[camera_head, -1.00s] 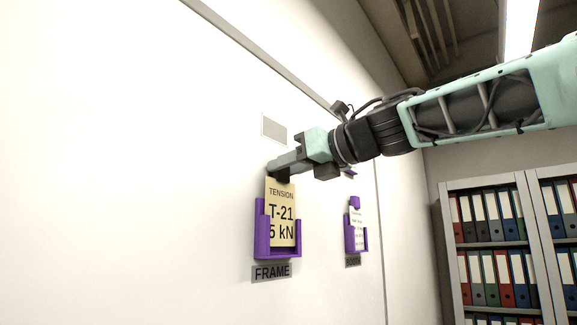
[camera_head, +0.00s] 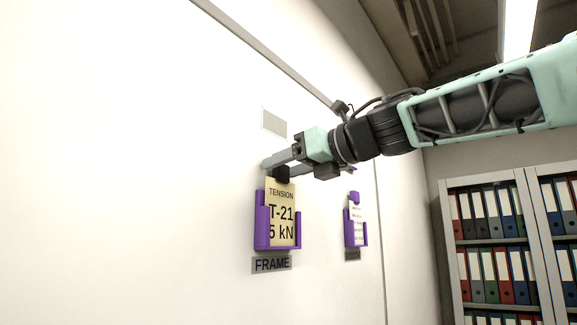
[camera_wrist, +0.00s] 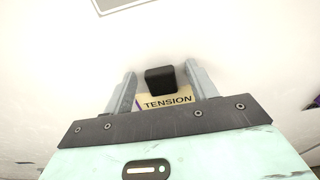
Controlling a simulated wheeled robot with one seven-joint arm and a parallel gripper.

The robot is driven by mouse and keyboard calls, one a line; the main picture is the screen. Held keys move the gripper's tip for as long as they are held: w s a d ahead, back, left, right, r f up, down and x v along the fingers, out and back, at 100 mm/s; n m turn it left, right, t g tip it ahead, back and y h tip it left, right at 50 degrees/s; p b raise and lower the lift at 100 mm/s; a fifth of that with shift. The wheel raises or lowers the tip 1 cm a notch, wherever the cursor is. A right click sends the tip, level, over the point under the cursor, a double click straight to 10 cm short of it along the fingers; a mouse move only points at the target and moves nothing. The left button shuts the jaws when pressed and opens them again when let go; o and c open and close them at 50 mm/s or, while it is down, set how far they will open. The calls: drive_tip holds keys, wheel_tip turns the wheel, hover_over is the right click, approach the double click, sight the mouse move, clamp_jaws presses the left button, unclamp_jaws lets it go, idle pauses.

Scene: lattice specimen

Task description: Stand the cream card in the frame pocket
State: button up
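The cream card (camera_head: 281,214), printed "TENSION", "T-21" and "5 kN", stands upright in the purple frame pocket (camera_head: 262,228) on the white wall, above the "FRAME" label (camera_head: 272,264). A black tab (camera_head: 282,174) sits at the card's top edge. My gripper (camera_head: 280,168) is at the tab. In the wrist view, its two grey fingers (camera_wrist: 160,88) are spread apart, with the black tab (camera_wrist: 160,79) between them and a gap on both sides. The card's top strip (camera_wrist: 166,101) shows below the tab. The pocket's floor is hidden behind its front lip.
A second purple pocket (camera_head: 356,232) with a white card (camera_head: 357,214) hangs on the wall to the right, above its own label. A small grey plate (camera_head: 274,121) is on the wall above my gripper. Binder shelves (camera_head: 500,240) stand at the right.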

drive_tip(key=o, duration=0.5)
drive_tip(key=shift+b+v, duration=0.35)
drive_tip(key=shift+v, duration=2.15)
drive_tip(key=shift+b+v, duration=3.1)
drive_tip(key=shift+v, duration=5.6)
